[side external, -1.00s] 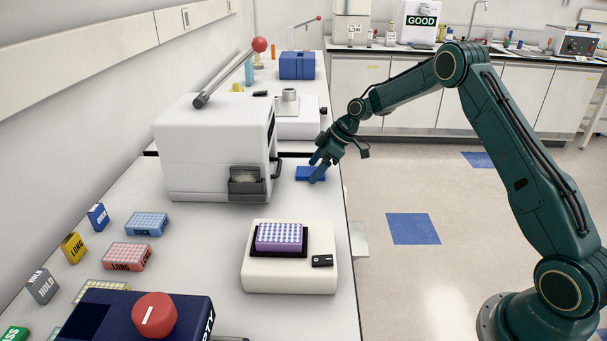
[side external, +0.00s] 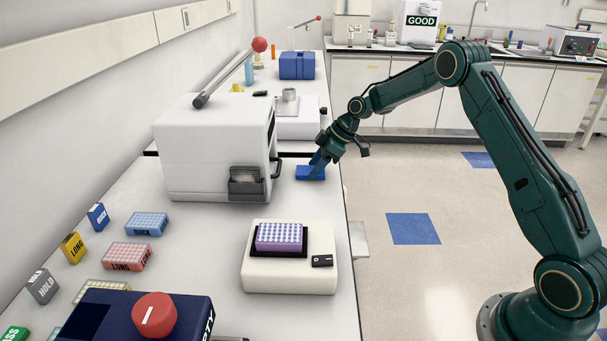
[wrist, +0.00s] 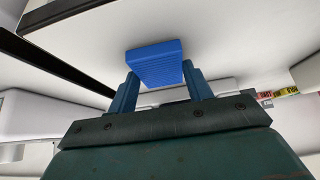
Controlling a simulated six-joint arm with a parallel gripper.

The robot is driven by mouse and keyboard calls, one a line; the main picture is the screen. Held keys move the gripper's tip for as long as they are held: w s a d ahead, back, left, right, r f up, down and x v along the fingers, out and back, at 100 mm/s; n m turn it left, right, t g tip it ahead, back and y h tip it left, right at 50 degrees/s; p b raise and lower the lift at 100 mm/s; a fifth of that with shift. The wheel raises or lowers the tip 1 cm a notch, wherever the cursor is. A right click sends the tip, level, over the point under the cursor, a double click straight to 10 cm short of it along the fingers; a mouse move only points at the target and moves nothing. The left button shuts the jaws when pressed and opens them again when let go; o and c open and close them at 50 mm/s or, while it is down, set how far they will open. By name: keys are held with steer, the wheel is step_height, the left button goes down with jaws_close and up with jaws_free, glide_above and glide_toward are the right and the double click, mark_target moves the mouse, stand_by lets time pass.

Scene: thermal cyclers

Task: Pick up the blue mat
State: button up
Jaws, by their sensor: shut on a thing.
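The blue mat (side external: 310,173) is a small flat ribbed block lying on the white bench near its right edge, to the right of the white machine. In the wrist view the blue mat (wrist: 155,63) sits between the two blue fingertips. My gripper (side external: 318,166) is shut on the mat, with the fingers at its sides; it also shows in the wrist view (wrist: 160,84). The mat appears to be at bench height; I cannot tell any gap beneath it.
The white machine (side external: 213,150) with a red-knobbed lever stands left of the mat. A cream block (side external: 290,270) holding a purple rack (side external: 279,236) stands in front. Another white device (side external: 297,130) is behind. The bench between mat and cream block is clear.

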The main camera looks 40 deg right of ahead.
step_height(320, 180, up, 20)
steer(key=shift+f, duration=0.2)
stand_by(0.4)
stand_by(0.5)
